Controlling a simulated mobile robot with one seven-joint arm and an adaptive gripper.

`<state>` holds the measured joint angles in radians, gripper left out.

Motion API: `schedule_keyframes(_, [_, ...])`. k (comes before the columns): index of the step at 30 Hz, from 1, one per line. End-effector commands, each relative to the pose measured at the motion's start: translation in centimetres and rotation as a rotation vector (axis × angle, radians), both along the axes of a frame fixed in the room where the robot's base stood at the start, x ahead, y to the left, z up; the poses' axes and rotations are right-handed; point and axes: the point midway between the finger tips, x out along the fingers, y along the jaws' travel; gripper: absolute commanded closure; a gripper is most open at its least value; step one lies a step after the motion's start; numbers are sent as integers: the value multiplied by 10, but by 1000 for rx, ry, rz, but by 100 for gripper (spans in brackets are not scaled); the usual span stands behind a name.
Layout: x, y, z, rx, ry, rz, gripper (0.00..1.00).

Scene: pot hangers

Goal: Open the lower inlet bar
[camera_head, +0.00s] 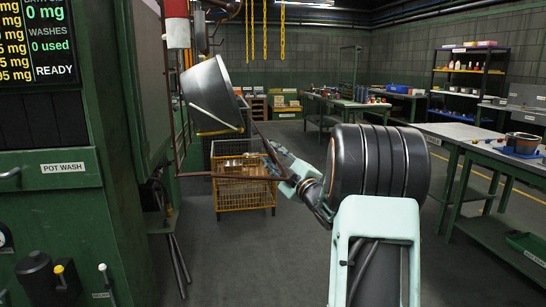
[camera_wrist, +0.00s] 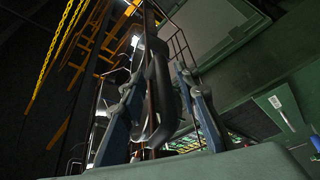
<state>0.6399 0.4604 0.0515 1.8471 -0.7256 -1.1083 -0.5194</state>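A thin red-brown bar (camera_head: 232,177), which I take as the lower inlet bar, runs level from the green machine's side toward my gripper (camera_head: 278,165) in the head view. Another thin length slants up from near its right end. In the wrist view, my gripper (camera_wrist: 162,82) has its two fingers apart. A red-brown bar (camera_wrist: 151,72) and a dark, thick curved piece (camera_wrist: 163,105) stand between the fingers, with gaps visible at the sides. Whether a finger touches the bar cannot be told. Where the bar joins the machine is unclear.
A large grey metal pot (camera_head: 211,92) hangs tilted above the bar. A yellow wire basket (camera_head: 243,190) stands on the floor behind it. The green pot wash machine (camera_head: 60,210) is close at left. Workbenches (camera_head: 490,165) stand at right; the floor between is clear.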

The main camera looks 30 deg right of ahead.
Motion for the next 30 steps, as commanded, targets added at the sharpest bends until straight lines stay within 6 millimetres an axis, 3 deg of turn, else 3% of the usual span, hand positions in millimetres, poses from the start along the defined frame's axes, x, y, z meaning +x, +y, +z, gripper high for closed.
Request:
schedule_keyframes(8, [-12, -1, -3, 0, 1, -2, 71])
schedule_keyframes(21, [-96, -6, -21, 0, 0, -2, 71])
schedule_keyframes(30, [-118, -6, -25, 0, -1, -1, 71])
